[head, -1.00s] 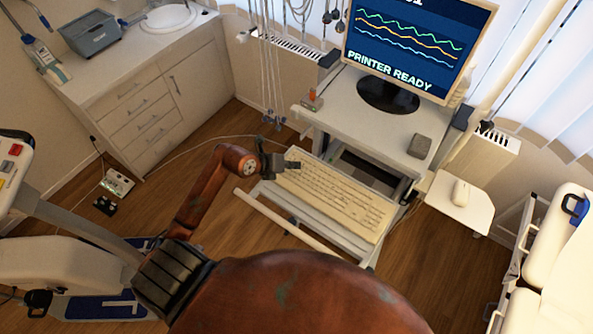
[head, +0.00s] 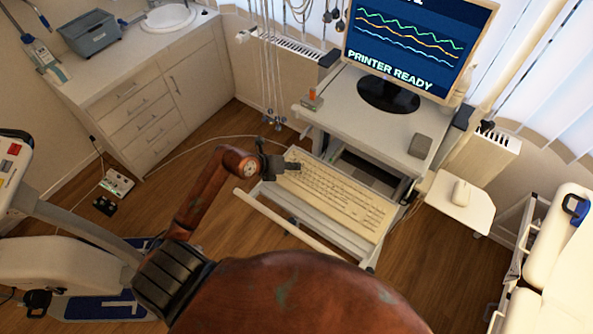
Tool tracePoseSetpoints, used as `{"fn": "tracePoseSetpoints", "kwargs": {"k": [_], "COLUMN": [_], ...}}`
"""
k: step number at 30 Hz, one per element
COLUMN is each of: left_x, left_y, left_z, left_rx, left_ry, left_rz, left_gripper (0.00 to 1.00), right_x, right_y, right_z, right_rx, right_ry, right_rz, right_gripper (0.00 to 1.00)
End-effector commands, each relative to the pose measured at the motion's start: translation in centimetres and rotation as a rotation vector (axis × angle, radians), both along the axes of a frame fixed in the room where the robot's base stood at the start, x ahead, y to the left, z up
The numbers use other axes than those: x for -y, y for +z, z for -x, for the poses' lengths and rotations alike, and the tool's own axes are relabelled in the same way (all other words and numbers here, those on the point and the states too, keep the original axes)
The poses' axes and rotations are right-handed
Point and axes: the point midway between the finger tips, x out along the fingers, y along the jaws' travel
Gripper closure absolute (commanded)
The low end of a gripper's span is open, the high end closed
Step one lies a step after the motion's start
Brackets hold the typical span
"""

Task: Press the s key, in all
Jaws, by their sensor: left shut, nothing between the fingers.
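A cream keyboard (head: 340,196) lies on the pull-out shelf of a white computer cart. Its keys are too small to read, so I cannot pick out the s key. My left gripper (head: 295,168) is shut and empty. Its fingertips are over the upper left end of the keyboard and hide a few keys there. I cannot tell whether they touch a key. A monitor (head: 415,45) stands on the cart top and shows wavy lines and the words "PRINTER READY". My right gripper is not in view.
A white mouse (head: 461,192) lies on a side shelf (head: 447,212) right of the keyboard. A small grey box (head: 420,146) sits on the cart top (head: 350,108). A white rail (head: 290,225) runs along the shelf's front. A padded couch (head: 560,255) stands at the right.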

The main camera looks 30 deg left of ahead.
Motion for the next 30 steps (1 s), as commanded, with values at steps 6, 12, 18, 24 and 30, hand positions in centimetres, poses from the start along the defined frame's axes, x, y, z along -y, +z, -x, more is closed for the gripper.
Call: {"fn": "tracePoseSetpoints", "kwargs": {"k": [6, 12, 18, 24, 30], "left_x": [0.00, -0.01, -0.01, 0.00, -0.01], "left_y": [-0.05, -0.29, -0.51, -0.57, 0.12], "left_z": [-0.01, 0.00, -0.01, -0.01, -0.01], "left_rx": [0.000, 0.000, 0.000, 0.000, 0.000], "left_ry": [0.000, 0.000, 0.000, 0.000, -0.001], "left_rz": [0.000, 0.000, 0.000, 0.000, -0.001], "left_gripper": [1.00, 1.00, 1.00, 1.00, 1.00], "right_x": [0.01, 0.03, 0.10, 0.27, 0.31], "right_y": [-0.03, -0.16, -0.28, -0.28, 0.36], "right_z": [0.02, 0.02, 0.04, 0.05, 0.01], "right_rx": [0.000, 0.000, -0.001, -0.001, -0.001], "right_ry": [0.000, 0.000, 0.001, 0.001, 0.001], "right_rz": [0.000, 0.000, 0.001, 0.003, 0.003], "right_gripper": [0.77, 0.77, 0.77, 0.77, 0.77]}}
